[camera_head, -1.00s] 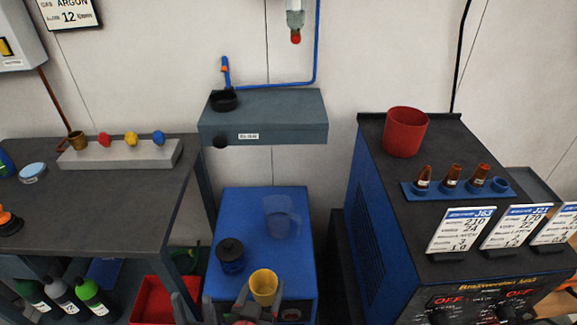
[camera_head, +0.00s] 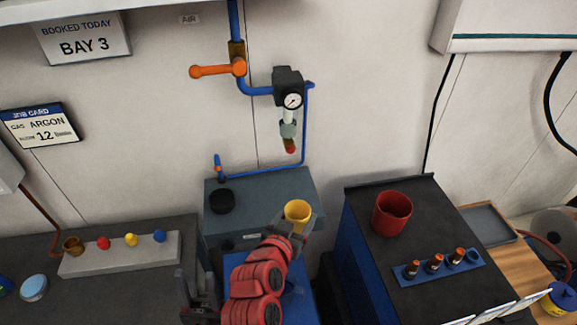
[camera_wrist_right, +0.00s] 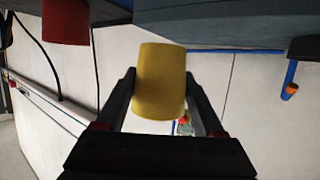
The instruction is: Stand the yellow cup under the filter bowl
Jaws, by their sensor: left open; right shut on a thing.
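The yellow cup (camera_head: 298,211) is upright in my right gripper (camera_head: 296,228), which is shut on it. In the right wrist view the cup (camera_wrist_right: 160,82) sits between the two fingers (camera_wrist_right: 160,100). The filter bowl (camera_head: 289,130) hangs under the gauge unit on the wall, with a red tip at its bottom. The cup appears below the bowl in the head view, over the front right part of the grey shelf box (camera_head: 264,187); I cannot tell its exact height or depth. My left gripper (camera_head: 198,300) is open and empty at the lower left.
A black round pot (camera_head: 222,201) stands on the shelf's left part. A blue pipe with an orange tap (camera_head: 218,165) rises behind it. A red cup (camera_head: 392,213) stands on the welder at right. The shelf top under the filter bowl is clear.

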